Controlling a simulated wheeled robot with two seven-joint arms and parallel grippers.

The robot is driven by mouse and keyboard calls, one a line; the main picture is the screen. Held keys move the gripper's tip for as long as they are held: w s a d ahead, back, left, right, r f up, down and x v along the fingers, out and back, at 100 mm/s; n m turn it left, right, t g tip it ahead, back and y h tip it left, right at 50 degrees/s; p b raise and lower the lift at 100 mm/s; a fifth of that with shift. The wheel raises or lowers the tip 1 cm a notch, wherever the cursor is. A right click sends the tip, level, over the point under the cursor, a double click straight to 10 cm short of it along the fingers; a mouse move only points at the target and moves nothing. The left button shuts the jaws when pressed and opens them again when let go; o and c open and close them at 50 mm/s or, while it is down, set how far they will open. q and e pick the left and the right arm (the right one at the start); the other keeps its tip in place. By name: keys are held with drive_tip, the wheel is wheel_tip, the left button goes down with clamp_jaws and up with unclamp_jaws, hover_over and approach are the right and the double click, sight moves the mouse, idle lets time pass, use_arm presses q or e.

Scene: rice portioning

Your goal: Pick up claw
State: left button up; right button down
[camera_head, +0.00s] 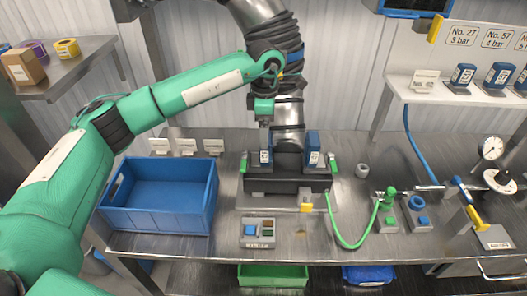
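A green arm comes in from the left and reaches over the bench. Its end, my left gripper (264,123), points down just above a blue block with a white label (266,158). The fingers are small and dark, and I cannot tell whether they are open or touch the block. A second blue labelled block (313,150) stands to the right. Both are at a black fixture (284,185) with green parts at its sides. I cannot tell for sure which thing is the claw. My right gripper is not identifiable in view.
A silver and black jointed column (288,110) rises behind the fixture. A shelf (450,94) holds several blue blocks.

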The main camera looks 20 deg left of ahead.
use_arm(q)
drive_tip(key=shift+f, duration=0.6)
drive_tip(key=shift+f+p, duration=0.25)
drive_tip(key=shift+p, duration=0.2)
drive_tip(key=f+p, duration=0.2)
drive_tip(key=f, duration=0.2)
drive_tip(key=shift+a+f, duration=0.1)
drive_tip(key=shift+a, duration=0.1)
drive_tip(key=shift+f, duration=0.25)
drive_tip(key=c, duration=1.3)
drive_tip(key=shift+w, duration=0.1)
drive_tip(key=shift+c, duration=0.8)
drive_tip(key=shift+r, duration=0.15)
